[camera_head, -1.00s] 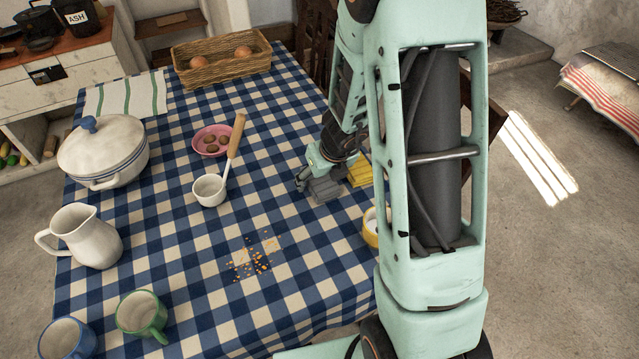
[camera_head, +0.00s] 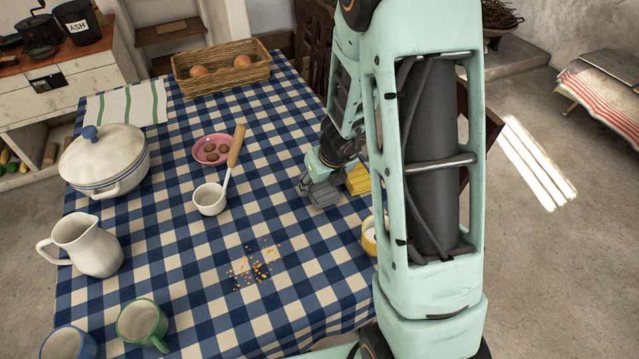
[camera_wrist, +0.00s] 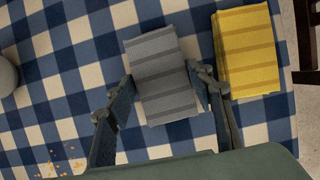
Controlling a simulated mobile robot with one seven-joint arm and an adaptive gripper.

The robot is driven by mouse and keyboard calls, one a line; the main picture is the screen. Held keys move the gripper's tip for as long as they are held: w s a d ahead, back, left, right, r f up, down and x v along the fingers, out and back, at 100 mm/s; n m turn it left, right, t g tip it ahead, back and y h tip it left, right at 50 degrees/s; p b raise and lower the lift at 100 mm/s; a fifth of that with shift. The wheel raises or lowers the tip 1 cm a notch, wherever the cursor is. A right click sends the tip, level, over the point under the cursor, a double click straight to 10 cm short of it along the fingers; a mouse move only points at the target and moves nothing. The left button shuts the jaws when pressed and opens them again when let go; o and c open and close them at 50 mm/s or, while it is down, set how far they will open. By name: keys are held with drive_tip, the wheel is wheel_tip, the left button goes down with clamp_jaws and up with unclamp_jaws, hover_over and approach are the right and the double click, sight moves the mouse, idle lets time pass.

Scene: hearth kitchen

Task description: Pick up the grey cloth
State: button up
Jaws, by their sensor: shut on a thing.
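The grey cloth (camera_wrist: 160,75) is folded and striped, and lies between the fingers of my gripper (camera_wrist: 165,88) in the wrist view. My gripper is shut on it, with one finger against each side. In the head view the grey cloth (camera_head: 325,194) shows at the table's right side, under my gripper (camera_head: 318,184), which partly hides it. I cannot tell whether it is lifted clear of the tablecloth.
A folded yellow cloth (camera_wrist: 246,50) lies just right of the grey one. A yellow cup (camera_head: 369,236) is partly hidden by my arm. A white ladle (camera_head: 210,198) and orange crumbs (camera_head: 252,268) are to the left.

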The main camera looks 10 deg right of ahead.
wheel_tip(320, 180, up, 3)
drive_tip(key=shift+f+p, duration=0.15)
drive_tip(key=shift+p, duration=0.7)
drive_tip(key=s+a+r+p, duration=0.6)
drive_tip(key=s+a+r, duration=0.3)
drive_tip(key=s, duration=0.1)
drive_tip(key=shift+s+a, duration=0.15)
drive_tip(key=shift+s, duration=0.1)
drive_tip(key=shift+r, duration=0.1)
